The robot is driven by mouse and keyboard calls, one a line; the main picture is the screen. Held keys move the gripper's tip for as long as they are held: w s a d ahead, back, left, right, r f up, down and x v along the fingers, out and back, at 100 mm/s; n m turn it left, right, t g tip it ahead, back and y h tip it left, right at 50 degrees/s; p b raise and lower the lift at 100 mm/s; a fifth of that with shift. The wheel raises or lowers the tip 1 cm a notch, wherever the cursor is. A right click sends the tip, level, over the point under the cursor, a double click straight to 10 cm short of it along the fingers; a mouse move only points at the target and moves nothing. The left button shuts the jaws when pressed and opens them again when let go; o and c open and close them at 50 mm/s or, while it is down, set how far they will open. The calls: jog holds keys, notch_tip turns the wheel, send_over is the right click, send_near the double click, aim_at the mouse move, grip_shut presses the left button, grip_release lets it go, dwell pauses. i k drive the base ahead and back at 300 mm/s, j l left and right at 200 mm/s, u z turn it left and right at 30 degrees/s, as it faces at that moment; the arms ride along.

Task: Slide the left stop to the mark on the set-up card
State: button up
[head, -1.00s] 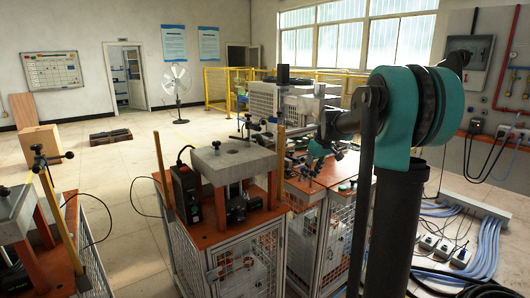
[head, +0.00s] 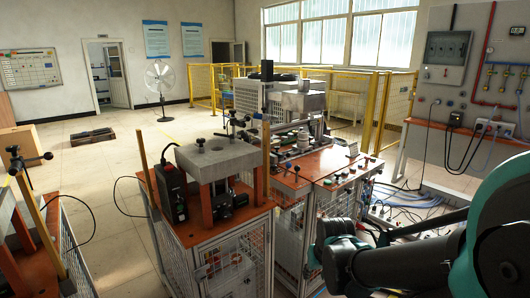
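I cannot make out the left stop, the set-up card or its mark in the head view; they are too small or hidden. A bench machine with an orange top (head: 318,162) stands right of centre, with small knobs and fittings on it and a grey boxy unit (head: 302,102) at its back. My arm fills the lower right corner, in front of the machine's right side. My gripper's fingers do not show.
A press-like stand with a grey block (head: 212,160) on an orange-topped cage cabinet stands left of the machine. Yellow fencing (head: 375,112) runs behind. Blue cables (head: 405,200) lie on the floor at right, below a wall panel (head: 450,62). Open floor lies at left.

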aim_at(280, 155)
jog(key=i+l, duration=0.2)
jog(key=l, duration=0.15)
jog(key=i+l, duration=0.15)
jog(key=l, duration=0.2)
jog(key=i+l, duration=0.2)
jog(key=i+l+u, duration=0.1)
jog(key=l, duration=0.35)
jog(key=i+l, duration=0.4)
jog(key=l, duration=0.3)
jog(key=i+l, duration=0.2)
jog(key=l, duration=0.2)
jog(key=i+l+u, duration=0.1)
jog(key=l, duration=0.25)
jog(key=k+l, duration=0.15)
jog(key=l, duration=0.15)
jog(key=i+j, duration=0.4)
jog(key=j+z, duration=0.05)
